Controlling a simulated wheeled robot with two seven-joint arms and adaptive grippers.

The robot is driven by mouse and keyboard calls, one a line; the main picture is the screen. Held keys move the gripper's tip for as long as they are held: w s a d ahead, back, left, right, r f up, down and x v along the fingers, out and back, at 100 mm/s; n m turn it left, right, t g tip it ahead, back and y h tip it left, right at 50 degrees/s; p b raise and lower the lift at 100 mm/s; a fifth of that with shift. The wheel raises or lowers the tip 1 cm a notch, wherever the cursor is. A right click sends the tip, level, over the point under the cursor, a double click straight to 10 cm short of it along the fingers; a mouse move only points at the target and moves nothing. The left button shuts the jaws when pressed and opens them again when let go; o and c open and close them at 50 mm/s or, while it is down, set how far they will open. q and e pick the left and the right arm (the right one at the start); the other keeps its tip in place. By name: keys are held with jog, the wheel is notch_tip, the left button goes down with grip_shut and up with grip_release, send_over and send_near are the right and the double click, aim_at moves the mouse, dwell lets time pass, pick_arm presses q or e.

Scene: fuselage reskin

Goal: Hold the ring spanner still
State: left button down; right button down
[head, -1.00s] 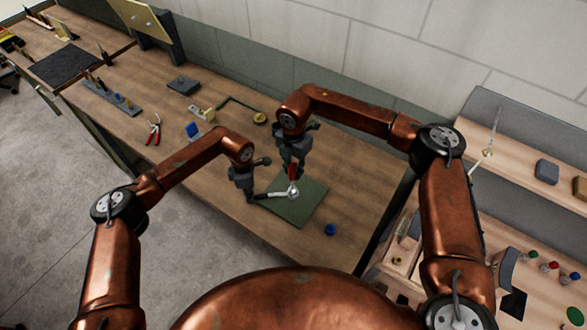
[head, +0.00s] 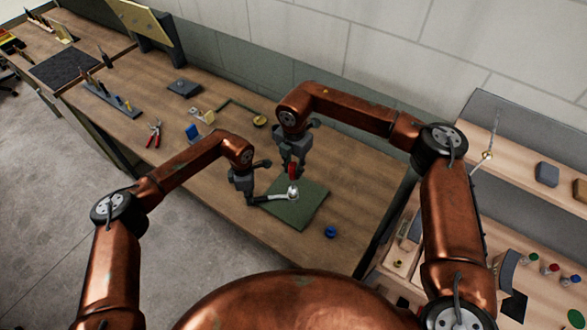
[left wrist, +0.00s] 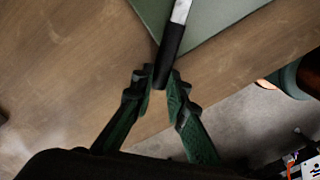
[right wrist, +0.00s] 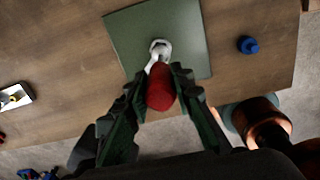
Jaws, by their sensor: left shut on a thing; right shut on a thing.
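The ring spanner has a black grip and a silver shank (head: 279,198). It lies low over the green mat (head: 308,207); I cannot tell whether it touches it. My left gripper (head: 252,198) is shut on its black grip (left wrist: 169,58), left of the mat. My right gripper (head: 293,168) is shut on a red-handled tool (right wrist: 160,88), held above the mat at the spanner's far end. The silver end (right wrist: 160,48) shows just beyond the red handle in the right wrist view. The red handle and fingers hide how the tool meets the ring.
A blue round part (head: 330,232) stands right of the mat. Red pliers (head: 153,134), a blue block (head: 192,131) and a green rod (head: 240,106) lie farther left and back on the bench. A wooden shelf unit (head: 520,140) stands at the right.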

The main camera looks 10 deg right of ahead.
aim_at(293, 164)
jog(key=shift+r, duration=2.55)
pick_arm(q)
jog(key=c, duration=1.8)
grip_release()
jog(key=r, duration=1.2)
jog(key=shift+w, duration=0.25)
